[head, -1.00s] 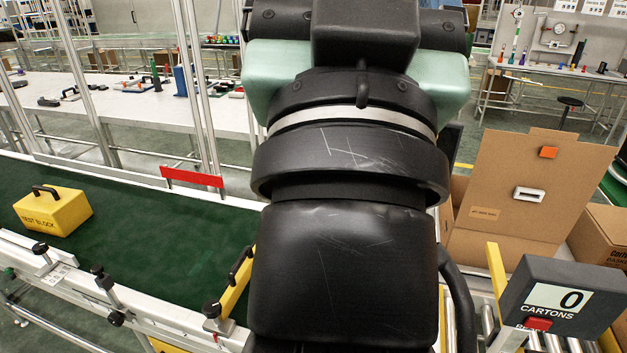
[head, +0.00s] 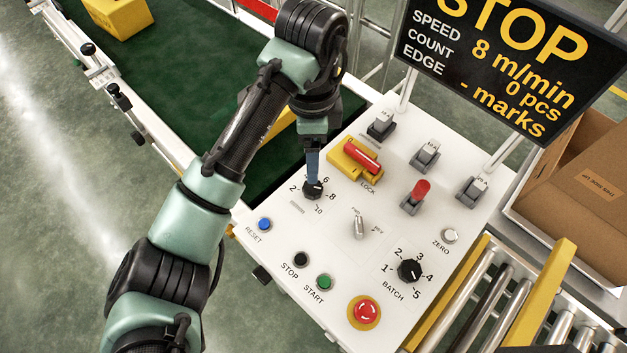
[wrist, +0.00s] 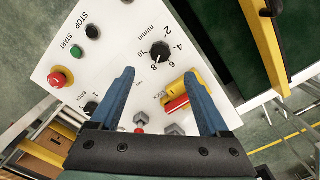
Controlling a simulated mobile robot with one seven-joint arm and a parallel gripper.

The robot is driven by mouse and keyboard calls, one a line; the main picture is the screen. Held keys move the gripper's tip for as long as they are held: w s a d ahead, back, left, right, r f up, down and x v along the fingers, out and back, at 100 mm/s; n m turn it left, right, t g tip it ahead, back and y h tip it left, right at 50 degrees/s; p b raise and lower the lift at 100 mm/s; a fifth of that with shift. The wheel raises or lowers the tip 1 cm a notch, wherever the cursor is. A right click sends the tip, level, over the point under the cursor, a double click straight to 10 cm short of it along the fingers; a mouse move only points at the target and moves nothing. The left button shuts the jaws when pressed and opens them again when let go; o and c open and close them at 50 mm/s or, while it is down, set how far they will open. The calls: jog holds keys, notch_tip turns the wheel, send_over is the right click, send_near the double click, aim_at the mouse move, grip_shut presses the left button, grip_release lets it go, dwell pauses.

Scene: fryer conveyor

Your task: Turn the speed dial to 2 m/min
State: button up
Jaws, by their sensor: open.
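The speed dial (head: 313,189) is a black round knob on the white control panel (head: 285,225), ringed by numbers up to 10. It also shows in the wrist view (wrist: 160,51), marked m/min, just beyond my fingertips, its pointer apparently toward 8. The black display (head: 500,65) reads STOP and a speed of 8 m/min. My gripper (head: 312,178) points down over the dial and partly covers it in the head view. In the wrist view my gripper (wrist: 159,73) has its blue fingers wide apart with nothing between them. Contact with the dial is not visible.
A yellow-based red lock handle (head: 360,157) is close right of the dial. A selector switch (head: 359,225), batch dial (head: 410,270), red emergency button (head: 365,312) and several toggles share the panel. The green conveyor belt (head: 180,60) runs behind; rollers (head: 490,300) lie right.

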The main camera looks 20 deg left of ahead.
aim_at(313, 187)
notch_tip(313, 187, down, 11)
jog(key=shift+f+b, duration=0.1)
jog(key=shift+b, duration=0.5)
grip_shut()
